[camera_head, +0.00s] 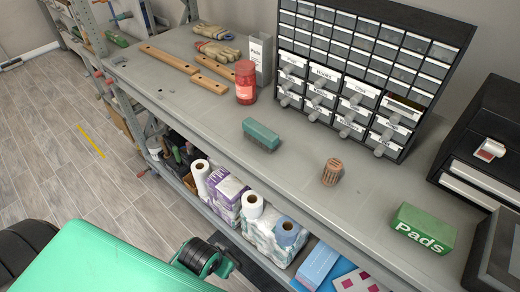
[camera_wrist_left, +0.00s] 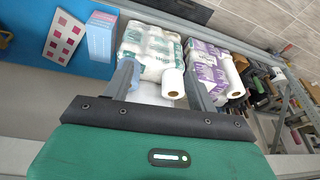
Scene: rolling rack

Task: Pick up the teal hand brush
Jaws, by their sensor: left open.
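The teal hand brush (camera_head: 261,133) lies on the grey upper shelf of the rack in the head view, near its middle, with its teal back up and grey bristles below. It is not visible in the left wrist view. My left gripper (camera_wrist_left: 159,65) shows in the left wrist view with two grey fingers spread apart and nothing clearly held between them. It faces the packs of paper rolls on the lower shelf, apart from the brush. My left gripper cannot be made out in the head view. My right gripper is in neither view.
Near the brush stand a red jar (camera_head: 246,82), a wooden-coloured cylinder (camera_head: 332,172) and a drawer cabinet (camera_head: 362,75). A green Pads box (camera_head: 423,229) is at right. Wooden bars (camera_head: 169,60) and gloves (camera_head: 217,48) lie at back left. The shelf around the brush is clear.

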